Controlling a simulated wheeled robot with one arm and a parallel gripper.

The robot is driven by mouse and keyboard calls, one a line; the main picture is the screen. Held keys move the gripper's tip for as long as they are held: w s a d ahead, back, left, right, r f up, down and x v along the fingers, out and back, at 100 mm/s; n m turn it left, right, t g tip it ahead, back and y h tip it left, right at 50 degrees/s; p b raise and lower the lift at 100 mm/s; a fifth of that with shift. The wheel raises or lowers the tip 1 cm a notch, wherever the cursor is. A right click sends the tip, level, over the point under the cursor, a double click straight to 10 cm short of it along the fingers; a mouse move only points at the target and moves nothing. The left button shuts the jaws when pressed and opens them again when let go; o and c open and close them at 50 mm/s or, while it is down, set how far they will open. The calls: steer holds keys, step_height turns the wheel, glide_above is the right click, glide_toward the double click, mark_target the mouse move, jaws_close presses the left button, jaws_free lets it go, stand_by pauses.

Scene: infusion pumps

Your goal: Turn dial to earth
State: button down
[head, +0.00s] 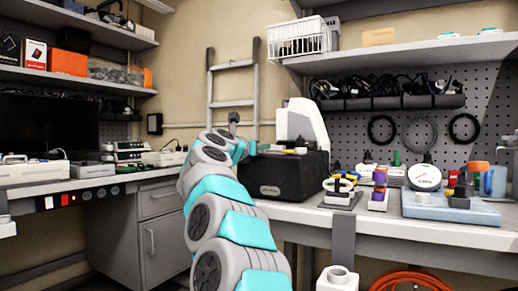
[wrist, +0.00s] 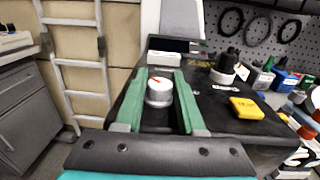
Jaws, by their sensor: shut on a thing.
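A round white dial (wrist: 159,91) with an orange pointer mark shows in the wrist view, on the top of a black device (wrist: 115,112). The orange mark points toward the upper left. My gripper (wrist: 161,76) has its two green fingers on either side of the dial, shut on it. In the head view, my gripper (head: 250,148) is at the top left of the black device (head: 290,187), and the dial is hidden by my arm. I cannot read any earth label around the dial.
A yellow block (wrist: 246,108) and a black knob-like part (wrist: 226,66) sit on the device to the right. A white upright machine (head: 303,120) stands behind it. A ladder (head: 232,90) leans on the wall. Several small items crowd the bench at right.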

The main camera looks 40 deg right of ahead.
steer(key=shift+w+a+r+m+g+h+p, duration=0.1)
steer(key=shift+m+g+h+p, duration=0.3)
steer(key=shift+m+g+p, duration=0.6)
steer(key=shift+m+g+h+p, duration=0.4)
steer(key=shift+m+g+p, duration=0.3)
steer(key=shift+g+p, duration=0.6)
steer(key=shift+m+g+p, duration=0.4)
steer(key=shift+g+p, duration=0.1)
steer(key=shift+g, duration=0.3)
steer(key=shift+g+p, duration=0.3)
steer(key=shift+p, duration=0.25)
steer(key=shift+m+g+p, duration=0.5)
steer(key=c, duration=0.5)
jaws_free()
steer(key=shift+a+b, duration=1)
steer(key=shift+a, duration=2.8)
